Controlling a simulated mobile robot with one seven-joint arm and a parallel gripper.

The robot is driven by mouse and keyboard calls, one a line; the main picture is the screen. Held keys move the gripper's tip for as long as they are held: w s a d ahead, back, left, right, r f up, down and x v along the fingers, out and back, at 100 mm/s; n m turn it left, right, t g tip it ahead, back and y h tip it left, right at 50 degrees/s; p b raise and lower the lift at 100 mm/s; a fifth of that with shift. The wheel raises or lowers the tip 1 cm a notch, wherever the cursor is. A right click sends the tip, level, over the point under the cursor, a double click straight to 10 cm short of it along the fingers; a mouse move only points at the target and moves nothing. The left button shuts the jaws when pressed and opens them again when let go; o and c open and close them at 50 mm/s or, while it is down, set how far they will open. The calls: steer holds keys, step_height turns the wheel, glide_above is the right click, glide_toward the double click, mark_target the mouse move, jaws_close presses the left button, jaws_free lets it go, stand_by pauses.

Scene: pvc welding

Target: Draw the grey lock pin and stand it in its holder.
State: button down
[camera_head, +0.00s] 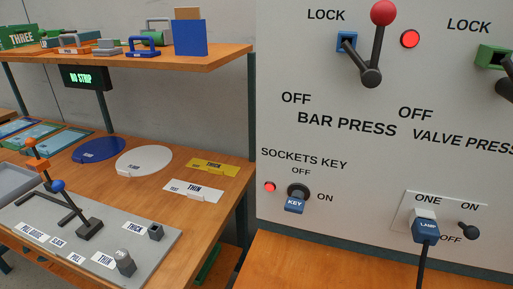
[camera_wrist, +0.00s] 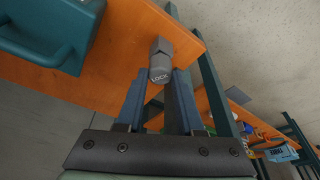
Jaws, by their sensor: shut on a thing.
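My gripper (camera_wrist: 160,78) shows only in the wrist view. Its two fingers are shut on the grey lock pin (camera_wrist: 160,56), whose faceted grey head bears the word LOCK. The head sits between the fingertips in front of an orange wooden surface (camera_wrist: 115,55). A small grey piece (camera_wrist: 172,10) shows beyond the head; I cannot tell whether it is part of the pin. In the head view, neither my gripper nor the held pin shows. I cannot identify the pin's holder in either view.
In the wrist view a teal handled object (camera_wrist: 45,35) is close at upper left. The head view shows a wall panel (camera_head: 350,155) with a red-knobbed lever (camera_head: 382,14), a shelf (camera_head: 130,66) of handled blocks, and a bench (camera_head: 215,215) with a grey fixture plate (camera_head: 140,236).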

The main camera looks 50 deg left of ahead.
steer(key=shift+f+b, duration=0.4)
steer(key=shift+f, duration=0.2)
steer(key=shift+c, duration=2.3)
jaws_free()
steer(key=p+v, duration=0.4)
steer(key=v, duration=0.9)
